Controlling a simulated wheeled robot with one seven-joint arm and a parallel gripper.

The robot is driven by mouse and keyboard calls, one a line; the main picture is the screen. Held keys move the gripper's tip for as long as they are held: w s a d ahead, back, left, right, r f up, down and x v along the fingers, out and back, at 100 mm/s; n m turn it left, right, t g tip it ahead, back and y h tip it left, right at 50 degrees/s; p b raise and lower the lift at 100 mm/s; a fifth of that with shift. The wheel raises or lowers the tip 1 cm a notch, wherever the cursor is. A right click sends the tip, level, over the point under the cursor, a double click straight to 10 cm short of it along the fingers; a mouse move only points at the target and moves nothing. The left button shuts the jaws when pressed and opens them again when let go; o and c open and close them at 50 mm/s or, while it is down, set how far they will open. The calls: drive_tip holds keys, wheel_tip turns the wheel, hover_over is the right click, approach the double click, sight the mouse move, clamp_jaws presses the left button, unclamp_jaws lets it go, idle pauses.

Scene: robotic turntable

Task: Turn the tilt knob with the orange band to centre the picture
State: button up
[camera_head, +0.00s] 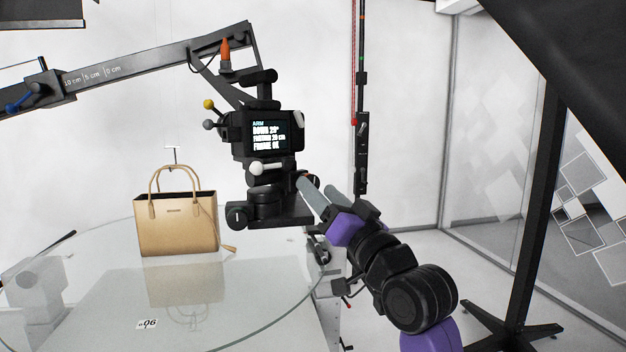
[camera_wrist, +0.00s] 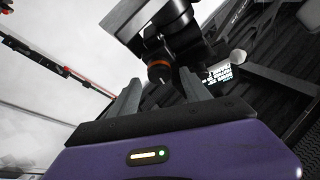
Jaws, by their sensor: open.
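The tilt knob with the orange band (camera_wrist: 159,69) shows in the wrist view, dark with an orange ring, under the camera head. In the picture it lies between my gripper's (camera_wrist: 160,80) two grey fingertips, which are apart. I cannot tell whether they reach around it or stop short. In the head view my gripper (camera_head: 316,185) is at the right side of the camera head, and its fingers hide most of the knob. The camera (camera_head: 275,133) hangs on a boom arm, its lit screen showing small text.
A tan handbag (camera_head: 178,224) stands on the round glass turntable (camera_head: 255,305). Yellow, grey and white-tipped levers stick out of the camera head's left side and front (camera_head: 208,104). A black pole with a red strip (camera_head: 361,110) rises behind my gripper. A black stand (camera_head: 530,220) is at right.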

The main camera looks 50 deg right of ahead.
drive_tip(key=shift+p+x, duration=0.3)
drive_tip(key=shift+x, duration=1.35)
clamp_jaws()
drive_tip(key=shift+f, duration=0.1)
drive_tip(key=shift+b, duration=0.4)
